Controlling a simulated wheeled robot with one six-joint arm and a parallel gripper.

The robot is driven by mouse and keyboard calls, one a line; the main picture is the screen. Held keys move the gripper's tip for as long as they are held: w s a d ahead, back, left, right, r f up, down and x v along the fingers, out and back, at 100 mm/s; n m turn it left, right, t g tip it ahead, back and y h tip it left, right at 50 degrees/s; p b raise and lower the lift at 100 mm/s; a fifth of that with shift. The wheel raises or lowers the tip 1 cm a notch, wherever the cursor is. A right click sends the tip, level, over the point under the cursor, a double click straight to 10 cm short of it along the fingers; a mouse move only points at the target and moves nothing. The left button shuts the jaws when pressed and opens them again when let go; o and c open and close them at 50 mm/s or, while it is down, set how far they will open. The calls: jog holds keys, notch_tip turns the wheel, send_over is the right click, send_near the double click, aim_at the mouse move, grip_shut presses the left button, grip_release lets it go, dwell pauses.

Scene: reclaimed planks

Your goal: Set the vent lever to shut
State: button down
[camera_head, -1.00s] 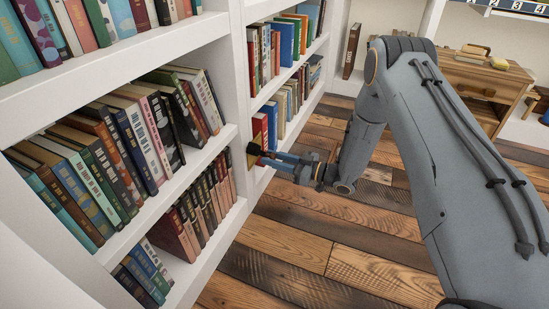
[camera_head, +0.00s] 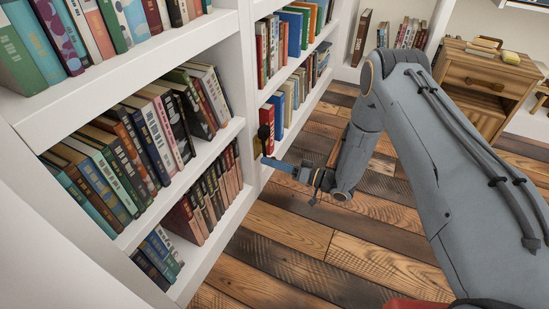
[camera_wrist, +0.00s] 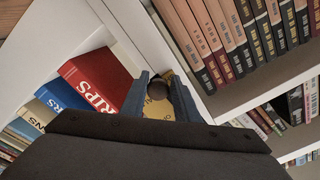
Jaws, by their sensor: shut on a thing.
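The vent lever shows in the wrist view as a dark round knob (camera_wrist: 157,89) between my fingertips, with a yellow plate (camera_wrist: 181,106) behind it, partly hidden by my right finger. My gripper (camera_wrist: 158,84) is shut on the lever. In the head view my gripper (camera_head: 266,161) is at the white upright between two bookshelf bays. A dark rounded piece (camera_head: 263,132) of the lever shows just above the fingertips there, with a bit of the plate (camera_head: 257,147) beside it.
White shelves (camera_head: 212,150) full of books stand to the left. A red book (camera_wrist: 97,80) and a blue book (camera_wrist: 62,96) are close to my fingers. A wooden cabinet (camera_head: 483,80) stands at the back right. The plank floor (camera_head: 290,235) is clear.

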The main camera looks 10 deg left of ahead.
jog(key=shift+r+m, duration=0.2)
jog(key=shift+m, duration=0.1)
jog(key=shift+s, duration=0.1)
jog(key=c, duration=1.6)
grip_release()
jog(key=shift+o, duration=0.7)
jog(key=shift+f, duration=0.1)
jog(key=shift+s, duration=0.1)
jog(key=p+v, duration=0.3)
jog(key=v, duration=0.4)
jog(key=shift+d, duration=0.35)
jog(key=shift+s, duration=0.1)
jog(key=shift+c, duration=0.3)
